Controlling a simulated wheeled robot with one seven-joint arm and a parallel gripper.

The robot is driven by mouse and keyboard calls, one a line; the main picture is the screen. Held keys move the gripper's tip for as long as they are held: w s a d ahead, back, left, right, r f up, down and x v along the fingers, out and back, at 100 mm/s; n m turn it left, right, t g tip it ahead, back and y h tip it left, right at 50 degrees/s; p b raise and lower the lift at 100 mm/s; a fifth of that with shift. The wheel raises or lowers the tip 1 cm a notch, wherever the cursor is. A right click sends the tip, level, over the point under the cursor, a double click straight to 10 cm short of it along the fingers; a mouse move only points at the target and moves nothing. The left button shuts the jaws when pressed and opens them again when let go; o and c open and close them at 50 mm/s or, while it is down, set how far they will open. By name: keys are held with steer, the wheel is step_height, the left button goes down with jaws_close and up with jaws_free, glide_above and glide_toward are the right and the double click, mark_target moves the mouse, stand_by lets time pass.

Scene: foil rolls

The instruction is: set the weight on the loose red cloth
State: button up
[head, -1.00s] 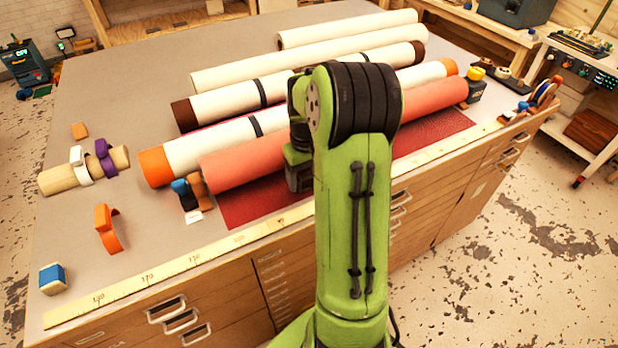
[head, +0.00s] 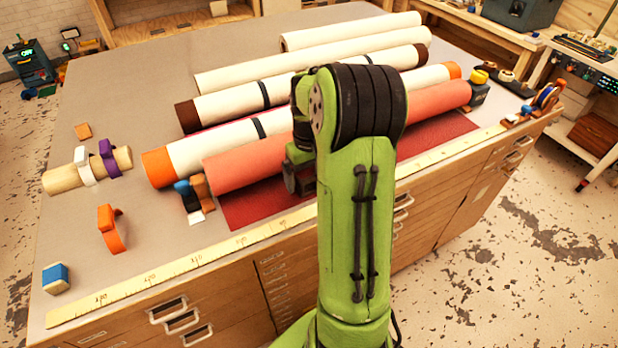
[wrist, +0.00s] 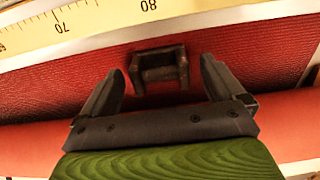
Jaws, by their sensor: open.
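The red cloth (head: 250,205) lies flat in front of the salmon-red roll (head: 240,170). In the wrist view the cloth (wrist: 60,82) fills the space beyond my gripper. A dark metal piece with a raised crossbar (wrist: 160,68), seemingly the weight, appears over the cloth, between and just beyond my fingertips. I cannot tell for sure whether it rests on the cloth. My gripper (wrist: 160,88) is open, its two fingers spread either side with gaps to the piece. In the head view my gripper (head: 298,182) is low over the cloth, largely hidden by my arm.
A yellow ruler strip (head: 200,258) runs along the table's front edge. Several cream rolls (head: 300,65) lie behind the red roll. A blue-and-brown block (head: 190,195) stands at its left end and a yellow-topped dark block (head: 480,85) near its right. Bare grey table (head: 110,75) is at left.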

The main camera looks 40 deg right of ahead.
mark_target(309, 178)
steer(key=a+r+p, duration=0.1)
steer(key=a+r, duration=0.2)
steer(key=r, duration=0.4)
steer(key=a+r+p, duration=0.1)
steer(key=a+r, duration=0.1)
steer(key=r, duration=0.5)
steer(key=s+a+r+n+t, duration=0.2)
steer(key=s+a+t, duration=0.3)
steer(key=s+a, duration=1)
steer(key=a+n, duration=0.1)
steer(key=a, duration=0.2)
steer(key=shift+s+t, duration=0.3)
